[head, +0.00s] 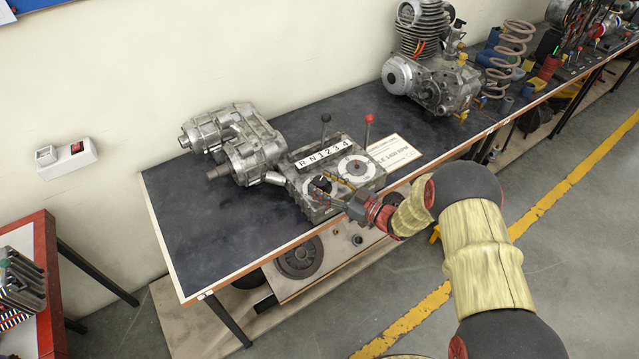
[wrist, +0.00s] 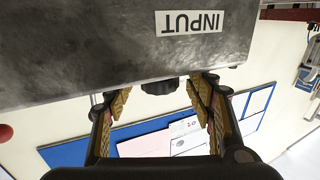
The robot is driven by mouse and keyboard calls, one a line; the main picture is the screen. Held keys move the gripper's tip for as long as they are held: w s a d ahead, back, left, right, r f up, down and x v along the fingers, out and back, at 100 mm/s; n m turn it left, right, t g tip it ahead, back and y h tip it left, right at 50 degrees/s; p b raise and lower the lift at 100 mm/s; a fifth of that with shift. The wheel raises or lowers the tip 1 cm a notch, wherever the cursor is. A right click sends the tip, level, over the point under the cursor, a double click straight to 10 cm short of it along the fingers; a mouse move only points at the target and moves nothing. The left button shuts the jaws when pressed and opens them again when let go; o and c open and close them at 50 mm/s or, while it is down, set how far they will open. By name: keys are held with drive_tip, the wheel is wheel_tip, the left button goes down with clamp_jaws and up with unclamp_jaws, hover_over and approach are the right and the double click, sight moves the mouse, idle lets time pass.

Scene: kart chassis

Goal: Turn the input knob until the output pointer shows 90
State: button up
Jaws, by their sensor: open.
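The grey metal gearbox (head: 335,178) sits on the dark bench; its front dial carries a black knob (head: 321,184). A second round white dial (head: 357,167) lies to its right; its pointer reading is too small to make out. In the wrist view the box face (wrist: 110,45) bears an upside-down INPUT label (wrist: 188,19). A dark knob (wrist: 160,86) shows at the box's edge, between the open fingers. My gripper (head: 337,198) is open at the front of the box, and its two spread fingers show in the wrist view (wrist: 160,98). Contact with the knob cannot be told.
Two levers, one black-topped (head: 326,118) and one red-topped (head: 369,119), rise behind the dials. A cast metal housing (head: 235,145) stands to the left, an engine (head: 430,70) to the right. A printed sheet (head: 393,152) lies beside the box. The bench's left front is clear.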

drive_tip(key=shift+x, duration=0.85)
drive_tip(key=shift+c, duration=1.4)
drive_tip(key=c, duration=0.9)
